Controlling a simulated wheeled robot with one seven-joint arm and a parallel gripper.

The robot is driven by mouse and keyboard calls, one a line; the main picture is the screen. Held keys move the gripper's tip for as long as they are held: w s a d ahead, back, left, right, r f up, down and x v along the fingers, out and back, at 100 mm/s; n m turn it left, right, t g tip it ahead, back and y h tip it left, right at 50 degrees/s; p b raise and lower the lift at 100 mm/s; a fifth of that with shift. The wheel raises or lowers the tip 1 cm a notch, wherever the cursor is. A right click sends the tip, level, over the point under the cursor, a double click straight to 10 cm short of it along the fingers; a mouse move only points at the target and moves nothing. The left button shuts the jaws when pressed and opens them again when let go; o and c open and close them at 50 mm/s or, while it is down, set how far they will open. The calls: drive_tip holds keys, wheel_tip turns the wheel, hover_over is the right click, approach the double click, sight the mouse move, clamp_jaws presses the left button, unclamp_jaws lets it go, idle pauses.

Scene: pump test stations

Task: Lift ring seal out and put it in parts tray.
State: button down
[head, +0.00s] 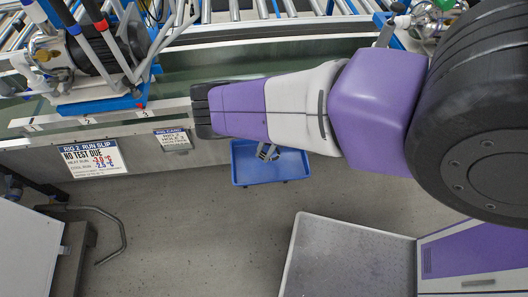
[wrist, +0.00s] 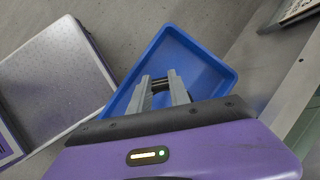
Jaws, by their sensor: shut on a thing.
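My gripper (wrist: 160,80) is shut on a small dark thing, which looks like the ring seal (wrist: 160,85), between its fingertips in the wrist view. Most of the seal is hidden by the fingers. The blue parts tray (wrist: 198,62) lies beyond the fingertips, and the gripper points into or over it. In the head view the blue tray (head: 263,176) is below my arm, and a bit of my gripper (head: 264,154) shows over its upper part. I cannot tell how high the seal is above the tray floor.
A pump rig (head: 88,60) with a blue base stands on the bench at upper left. A run slip (head: 92,157) and a rig card (head: 173,139) are on the bench front. A grey cabinet (head: 28,235) is at lower left. The floor below the tray is clear.

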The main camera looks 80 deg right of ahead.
drive_tip(key=shift+f, duration=0.15)
drive_tip(key=c, duration=1.1)
unclamp_jaws()
drive_tip(key=shift+c, duration=0.2)
drive_tip(key=shift+r+p, duration=2.75)
drive_tip(key=shift+r, duration=0.8)
